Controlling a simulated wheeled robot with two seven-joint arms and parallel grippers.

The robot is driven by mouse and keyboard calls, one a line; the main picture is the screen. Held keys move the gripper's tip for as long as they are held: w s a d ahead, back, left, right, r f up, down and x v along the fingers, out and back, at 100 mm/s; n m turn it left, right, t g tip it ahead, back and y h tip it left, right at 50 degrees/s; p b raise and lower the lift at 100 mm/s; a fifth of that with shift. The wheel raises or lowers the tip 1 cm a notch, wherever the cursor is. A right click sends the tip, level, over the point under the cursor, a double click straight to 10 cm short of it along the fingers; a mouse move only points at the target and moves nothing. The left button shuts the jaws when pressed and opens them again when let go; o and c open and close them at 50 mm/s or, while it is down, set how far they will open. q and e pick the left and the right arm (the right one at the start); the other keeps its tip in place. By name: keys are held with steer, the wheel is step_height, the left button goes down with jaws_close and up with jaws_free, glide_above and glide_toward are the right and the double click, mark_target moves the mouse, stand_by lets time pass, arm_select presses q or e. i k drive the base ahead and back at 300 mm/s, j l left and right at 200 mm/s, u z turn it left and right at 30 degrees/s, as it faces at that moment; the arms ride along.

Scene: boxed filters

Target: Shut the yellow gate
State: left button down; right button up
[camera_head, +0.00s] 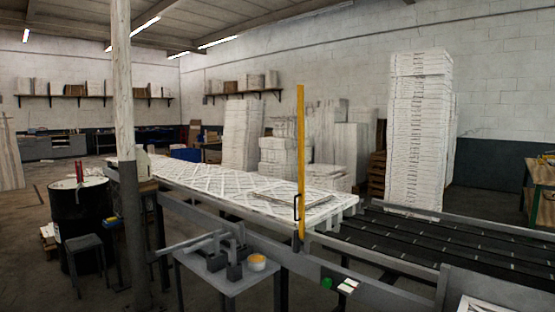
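The yellow gate (301,150) shows as a tall, narrow upright yellow bar at the near side of the conveyor line. A dark handle (296,208) sits low on its left side. The bar stands where the white lattice filter panels end and the dark belts begin. I see it nearly edge-on, so its full shape is hidden. Neither of my grippers shows in the head view.
White lattice panels (220,183) lie on the conveyor; dark belts (450,240) run right. A post (131,220), black drum (80,215) and stool (84,245) stand left.

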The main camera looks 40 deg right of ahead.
mark_target(301, 195)
steer(key=i+l+z, duration=0.1)
steer(key=i+z, duration=0.6)
steer(key=i+j+z, duration=0.2)
steer(key=i+z, duration=0.15)
steer(key=i, duration=0.1)
